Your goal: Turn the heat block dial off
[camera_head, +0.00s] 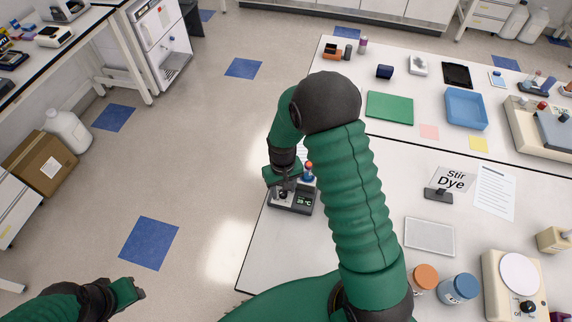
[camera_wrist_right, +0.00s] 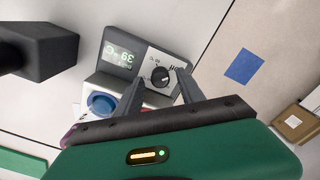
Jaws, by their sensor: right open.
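The heat block (camera_head: 292,198) is a small dark grey device near the left edge of the white table. In the right wrist view the heat block (camera_wrist_right: 132,48) shows a lit display (camera_wrist_right: 118,56) and a white panel with a round dark dial (camera_wrist_right: 162,74). My right gripper (camera_wrist_right: 160,92) is open, with its two dark fingers on either side of the dial, close to it. Whether they touch the dial cannot be told. In the head view my right gripper (camera_head: 284,186) is over the heat block. My left gripper (camera_head: 128,292) is low at the left, away from the table.
The stir dye sign (camera_head: 450,182), clear tray (camera_head: 430,236), blue tray (camera_head: 466,108) and green mat (camera_head: 390,107) lie right of my right arm. Open floor (camera_head: 200,180) lies left of the table.

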